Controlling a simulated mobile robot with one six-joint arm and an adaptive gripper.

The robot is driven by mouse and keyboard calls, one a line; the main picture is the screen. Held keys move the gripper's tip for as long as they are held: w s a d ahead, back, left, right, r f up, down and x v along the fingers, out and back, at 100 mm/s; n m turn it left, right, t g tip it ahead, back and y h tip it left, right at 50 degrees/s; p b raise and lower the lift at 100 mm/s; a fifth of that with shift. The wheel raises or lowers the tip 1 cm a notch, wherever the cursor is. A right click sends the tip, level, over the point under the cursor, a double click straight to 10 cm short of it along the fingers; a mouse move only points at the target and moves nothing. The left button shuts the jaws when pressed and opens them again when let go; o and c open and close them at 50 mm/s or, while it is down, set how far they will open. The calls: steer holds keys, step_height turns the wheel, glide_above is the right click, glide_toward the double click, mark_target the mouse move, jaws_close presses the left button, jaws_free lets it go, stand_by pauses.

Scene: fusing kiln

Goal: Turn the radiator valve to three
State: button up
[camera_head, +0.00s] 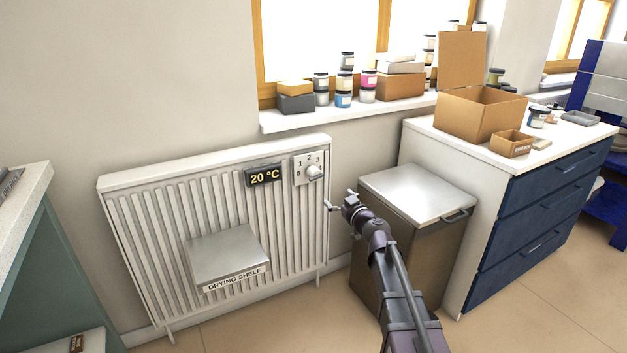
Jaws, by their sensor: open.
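The radiator valve (315,173) is a small pale knob at the right end of the white radiator (215,175). It sits on a light dial plate (301,160) marked 0, 1, 2 and 3. Which number it points to is too small to tell. A black display (265,176) left of the plate reads 20 °C. My gripper (338,200) is open and empty, below and right of the knob and apart from it in the picture. My dark arm reaches up from the bottom right.
A metal shelf (226,256) labelled "DRYING SHELF" juts from the radiator's front. A lidded bin (413,193) stands to the right, behind my arm. Beyond it is a counter with blue drawers (543,200). Jars and boxes line the windowsill (300,119).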

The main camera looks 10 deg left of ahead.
mark_target(317, 178)
steer(key=x, duration=1.3)
steer(key=shift+w+a, duration=0.25)
steer(key=shift+w, duration=0.05)
steer(key=c, duration=1)
